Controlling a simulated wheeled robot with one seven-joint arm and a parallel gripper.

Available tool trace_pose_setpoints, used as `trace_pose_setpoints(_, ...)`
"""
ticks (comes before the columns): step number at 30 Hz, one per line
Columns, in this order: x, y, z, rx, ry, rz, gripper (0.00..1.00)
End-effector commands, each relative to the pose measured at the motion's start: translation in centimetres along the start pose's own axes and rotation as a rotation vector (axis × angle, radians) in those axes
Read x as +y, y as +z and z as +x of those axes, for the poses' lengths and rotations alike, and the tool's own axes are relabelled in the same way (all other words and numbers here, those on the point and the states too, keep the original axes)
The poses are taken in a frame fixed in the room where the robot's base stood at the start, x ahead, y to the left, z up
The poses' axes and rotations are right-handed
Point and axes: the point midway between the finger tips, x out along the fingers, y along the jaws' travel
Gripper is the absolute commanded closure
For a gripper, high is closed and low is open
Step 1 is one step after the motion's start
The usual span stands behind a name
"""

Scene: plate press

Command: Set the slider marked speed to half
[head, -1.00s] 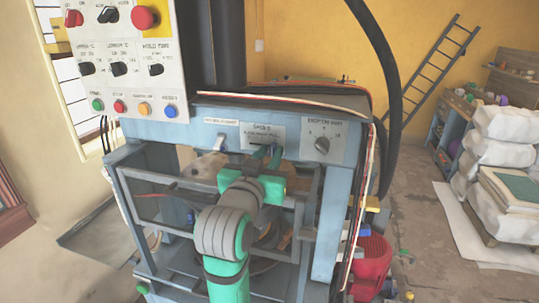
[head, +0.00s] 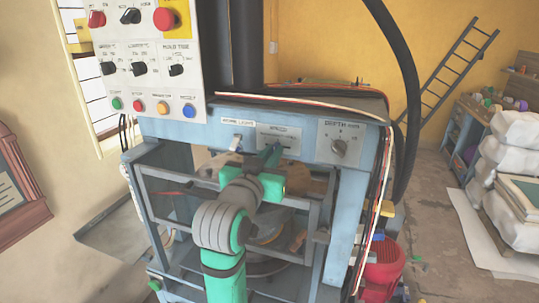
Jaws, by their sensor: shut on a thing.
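The slider plate marked speed (head: 279,133) is on the blue front beam of the press, between a small lever switch and the depth knob.
The depth knob (head: 339,147) is right of the plate, and the lever switch (head: 238,143) is left of it. A control panel (head: 152,60) with knobs and buttons hangs at upper left. A thick black hose (head: 408,80) curves down at right.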

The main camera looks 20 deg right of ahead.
Motion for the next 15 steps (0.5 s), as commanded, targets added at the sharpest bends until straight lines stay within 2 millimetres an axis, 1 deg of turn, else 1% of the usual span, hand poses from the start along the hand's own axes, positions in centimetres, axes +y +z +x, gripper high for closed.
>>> trace_pose_setpoints(2,-0.07,0.04,-0.03,-0.001,-0.001,0.000,1.00)
trace_pose_setpoints(3,-0.08,0.04,-0.03,-0.001,-0.002,0.000,0.80)
trace_pose_setpoints(4,-0.08,0.04,-0.03,-0.001,-0.002,0.000,0.73)
trace_pose_setpoints(5,-0.08,0.04,-0.03,-0.001,-0.002,0.000,0.70)
trace_pose_setpoints(12,0.03,0.02,0.00,0.000,0.000,0.000,0.70)
trace_pose_setpoints(15,-0.06,0.00,-0.32,0.000,-0.001,0.000,0.70)
